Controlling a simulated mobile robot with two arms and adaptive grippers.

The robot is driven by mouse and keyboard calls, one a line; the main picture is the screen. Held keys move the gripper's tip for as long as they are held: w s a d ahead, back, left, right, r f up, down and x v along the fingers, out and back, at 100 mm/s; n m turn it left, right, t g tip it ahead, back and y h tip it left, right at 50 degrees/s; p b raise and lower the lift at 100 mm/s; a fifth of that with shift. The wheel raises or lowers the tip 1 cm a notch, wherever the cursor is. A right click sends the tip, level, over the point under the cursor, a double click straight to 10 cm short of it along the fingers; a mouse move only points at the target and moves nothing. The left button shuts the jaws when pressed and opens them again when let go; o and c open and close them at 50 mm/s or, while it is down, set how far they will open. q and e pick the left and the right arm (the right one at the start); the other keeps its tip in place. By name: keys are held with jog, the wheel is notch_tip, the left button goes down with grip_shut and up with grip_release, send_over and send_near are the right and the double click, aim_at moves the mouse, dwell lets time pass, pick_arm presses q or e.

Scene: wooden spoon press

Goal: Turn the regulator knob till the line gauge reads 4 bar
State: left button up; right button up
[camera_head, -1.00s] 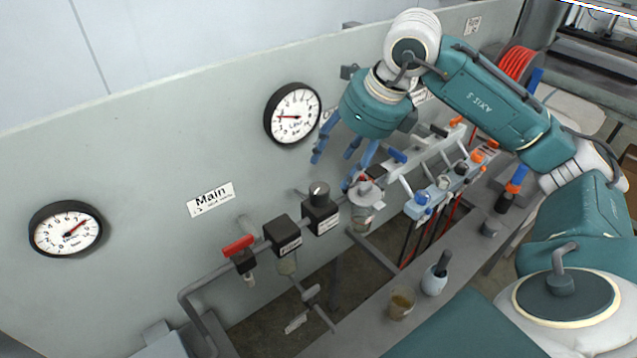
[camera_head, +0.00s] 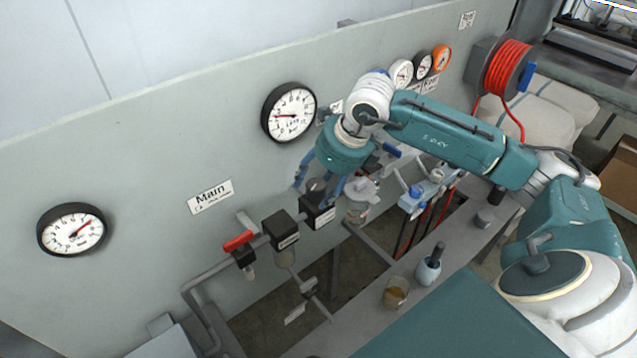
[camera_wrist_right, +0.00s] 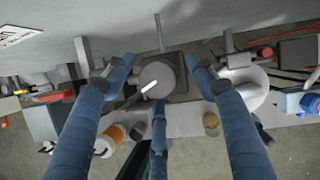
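The regulator knob (camera_head: 316,186) is a grey round knob on top of a black block on the pipe. In the right wrist view the knob (camera_wrist_right: 157,79) carries a white line slanting up to the right. My right gripper (camera_head: 315,191) is just above and around it. Its blue fingers stand apart on several sides of the knob, with gaps showing, so it looks open. The line gauge (camera_head: 289,112) is a white dial with a black rim on the panel. Its red needle points left; the exact reading is too small to tell. My left gripper is not in view.
The main gauge (camera_head: 72,230) is at the left, its needle pointing up right. A red-handled valve (camera_head: 238,241) and a black block (camera_head: 280,230) sit left of the knob. A jar (camera_head: 396,292) and a mortar-like cup (camera_head: 428,270) stand in front.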

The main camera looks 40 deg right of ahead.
jog(key=shift+r, duration=0.1)
jog(key=c, duration=1)
jog(key=shift+o, duration=0.2)
jog(key=shift+w+m+h+b, duration=0.1)
jog(key=shift+m+h+b, duration=0.3)
jog(key=shift+m+b, duration=0.5)
jog(key=shift+a+m+h+b, duration=0.15)
jog(key=shift+m+h+b, duration=0.25)
jog(key=shift+m+b, duration=0.75)
jog(key=shift+r+m+h+b, duration=0.1)
jog(key=shift+m+h+b, duration=0.3)
jog(key=shift+m+b, duration=0.5)
jog(key=shift+m+h+b, duration=0.35)
jog(key=shift+m+h, duration=0.15)
jog(key=shift+m, duration=0.85)
jog(key=shift+r, duration=0.1)
jog(key=o, duration=1.1)
jog(key=shift+c, duration=0.2)
